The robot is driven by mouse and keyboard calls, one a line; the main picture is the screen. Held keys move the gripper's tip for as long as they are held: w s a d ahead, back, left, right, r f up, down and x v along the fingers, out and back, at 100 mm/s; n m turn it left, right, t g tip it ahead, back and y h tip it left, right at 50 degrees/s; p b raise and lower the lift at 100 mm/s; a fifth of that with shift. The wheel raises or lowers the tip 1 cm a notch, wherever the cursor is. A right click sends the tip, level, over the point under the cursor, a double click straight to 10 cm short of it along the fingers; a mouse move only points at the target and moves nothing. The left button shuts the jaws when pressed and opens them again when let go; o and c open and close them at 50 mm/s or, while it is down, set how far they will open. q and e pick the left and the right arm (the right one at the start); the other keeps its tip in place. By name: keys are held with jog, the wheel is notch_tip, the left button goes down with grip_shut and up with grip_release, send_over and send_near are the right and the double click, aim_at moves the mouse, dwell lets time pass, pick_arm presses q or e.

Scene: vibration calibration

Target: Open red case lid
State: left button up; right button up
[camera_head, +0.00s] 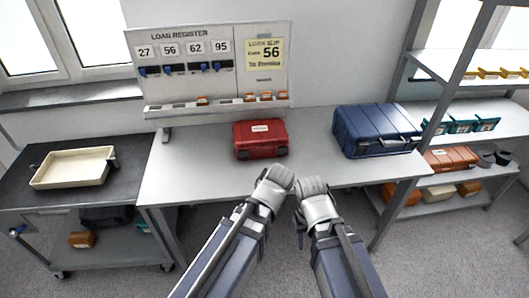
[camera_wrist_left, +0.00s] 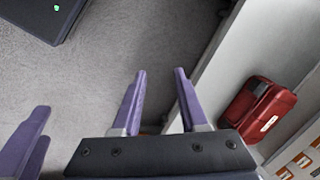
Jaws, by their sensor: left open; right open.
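The red case (camera_head: 260,139) stands closed on the workbench, with its handle side facing me. In the left wrist view the red case (camera_wrist_left: 259,110) lies to the right of my left gripper (camera_wrist_left: 160,76), which is open and empty over the floor. In the head view my left arm's wrist is in front of the bench, and its fingers are hidden. My right gripper (camera_head: 301,230) is open and hangs beside it, in front of the bench edge; only part of its fingers shows. Neither gripper touches the case.
A blue case (camera_head: 375,131) stands on the bench (camera_head: 200,180) at right. A loan register board (camera_head: 210,65) rises behind. A cart with a cream tray (camera_head: 75,167) is at left, shelves with teal bins (camera_head: 472,124) at right. Bench surface around the red case is clear.

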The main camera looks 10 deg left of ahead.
pick_arm(q)
jog(key=w+a+f+m+t+b, duration=0.1)
jog(key=w+f+m+t+b, duration=0.1)
jog(key=w, duration=0.3)
jog(key=w+a+f+m+t+y+b, duration=0.1)
jog(key=w+f+m+t+b, duration=0.1)
jog(key=w+m+b, duration=0.3)
jog(key=w+a+f+m+t+y+b, duration=0.1)
jog(key=w+f+m+b, duration=0.3)
jog(key=w, duration=0.1)
jog(key=shift+a+t, duration=0.25)
jog(key=shift+t, duration=0.15)
jog(key=c, duration=0.6)
jog(key=w+m+t+b, duration=0.1)
jog(key=w+m+b, duration=0.2)
jog(key=m, duration=0.1)
jog(key=w+f+m+t+b, duration=0.1)
jog(key=w+m+t+b, duration=0.1)
jog(key=w+m+b, duration=0.1)
jog(key=w+m+t+b, duration=0.2)
jog(key=w+m+b, duration=0.1)
jog(key=m, duration=0.1)
jog(key=shift+w+f+m, duration=0.3)
grip_shut()
jog(key=shift+w+m, duration=0.25)
jog(key=shift+m, duration=0.25)
jog(key=shift+w+r, duration=0.15)
jog(key=shift+r, duration=0.05)
